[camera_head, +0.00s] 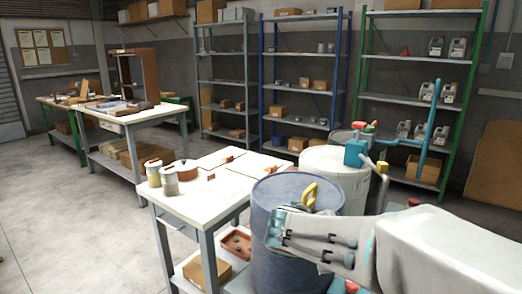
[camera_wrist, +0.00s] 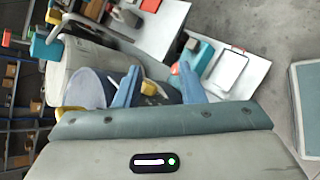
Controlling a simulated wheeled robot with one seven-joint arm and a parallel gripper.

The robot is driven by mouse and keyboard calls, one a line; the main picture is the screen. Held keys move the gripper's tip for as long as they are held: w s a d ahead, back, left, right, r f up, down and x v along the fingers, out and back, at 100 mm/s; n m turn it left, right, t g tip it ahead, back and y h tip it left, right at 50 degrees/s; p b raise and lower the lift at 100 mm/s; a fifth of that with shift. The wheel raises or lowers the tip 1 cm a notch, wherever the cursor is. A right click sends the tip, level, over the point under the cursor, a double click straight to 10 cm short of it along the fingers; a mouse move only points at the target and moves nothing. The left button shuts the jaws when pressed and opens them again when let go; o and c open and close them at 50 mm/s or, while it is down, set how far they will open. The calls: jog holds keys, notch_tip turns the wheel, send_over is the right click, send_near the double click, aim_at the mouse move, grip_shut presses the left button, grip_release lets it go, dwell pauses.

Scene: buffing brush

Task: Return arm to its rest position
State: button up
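My gripper (camera_wrist: 159,73) shows in the wrist view as two blue fingers held well apart. A small yellow-and-white item (camera_wrist: 152,88) appears between the fingers in the picture; I cannot tell whether it touches them. My pale arm (camera_head: 430,245) reaches in from the lower right of the head view and hides part of the blue barrel (camera_head: 285,245). A yellow curved piece (camera_head: 309,193) shows just above the arm, in front of the barrel top.
A white worktable (camera_head: 225,205) with jars and small items stands left of the barrel. A white drum (camera_head: 335,165) and teal pipework (camera_head: 355,152) stand behind it. Shelving (camera_head: 300,105) lines the back wall. Open floor (camera_head: 70,225) lies at the left.

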jog(key=s+a+r+m+g+y+p, duration=0.1)
jog(key=s+a+r+m+y+p, duration=0.1)
jog(key=s+m+y+p, duration=0.2)
jog(key=s+a+r+m+g+y+p, duration=0.2)
jog(key=s+m+y+p, duration=0.3)
jog(key=s+m, duration=0.5)
jog(key=shift+s+r+m+p, duration=0.25)
jog(key=shift+m+p, duration=0.6)
jog(key=shift+m, duration=0.05)
